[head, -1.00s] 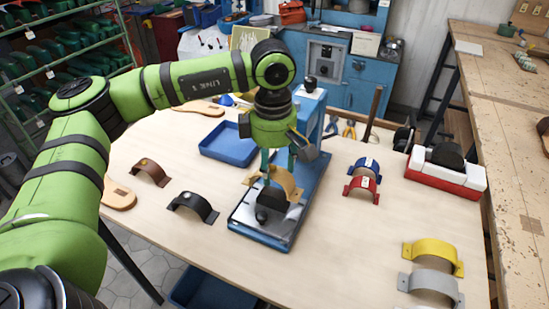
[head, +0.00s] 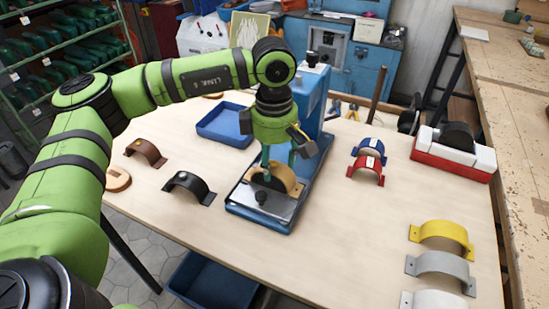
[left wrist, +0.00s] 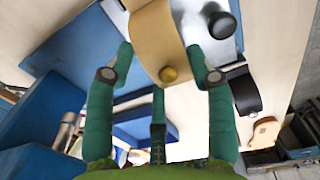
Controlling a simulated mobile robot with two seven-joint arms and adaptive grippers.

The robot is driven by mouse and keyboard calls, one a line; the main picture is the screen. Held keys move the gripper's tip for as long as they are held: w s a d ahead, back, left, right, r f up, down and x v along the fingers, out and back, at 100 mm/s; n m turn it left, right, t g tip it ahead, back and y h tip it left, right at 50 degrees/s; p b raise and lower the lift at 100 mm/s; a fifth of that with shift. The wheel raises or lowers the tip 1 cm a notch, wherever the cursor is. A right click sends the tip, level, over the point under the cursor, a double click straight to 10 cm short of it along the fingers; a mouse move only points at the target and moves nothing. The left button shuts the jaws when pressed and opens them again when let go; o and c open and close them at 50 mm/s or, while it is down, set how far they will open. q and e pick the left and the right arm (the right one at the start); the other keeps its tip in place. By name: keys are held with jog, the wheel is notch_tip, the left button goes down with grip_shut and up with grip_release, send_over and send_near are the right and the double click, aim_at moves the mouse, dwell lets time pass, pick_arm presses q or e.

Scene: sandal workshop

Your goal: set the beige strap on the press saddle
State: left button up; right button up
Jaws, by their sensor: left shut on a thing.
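The beige strap (head: 291,182) is an arched band held over the dark rounded saddle (head: 266,183) of the blue press (head: 308,102). My left gripper (head: 279,163) is shut on the strap, its fingers pointing down. The strap's arch sits close around the saddle's top; I cannot tell whether they touch. In the left wrist view the strap (left wrist: 158,35) lies between the fingertips (left wrist: 164,65), with a round brass stud on it. My right gripper is out of view.
Left of the press lie a brown strap (head: 147,152) and a black strap (head: 190,186). A blue strap (head: 370,149) and red strap (head: 366,168) lie to its right. Yellow (head: 442,234) and grey (head: 440,264) straps lie front right. An empty blue tray (head: 208,134) stands behind.

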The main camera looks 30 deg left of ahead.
pick_arm(q)
jog(key=shift+f+b, duration=0.3)
jog(key=shift+b, duration=0.05)
jog(key=o, duration=1)
jog(key=o, duration=0.3)
jog(key=shift+o, duration=0.2)
jog(key=shift+r, duration=0.1)
jog(key=shift+r+p, duration=2.05)
jog(key=shift+r, duration=1.4)
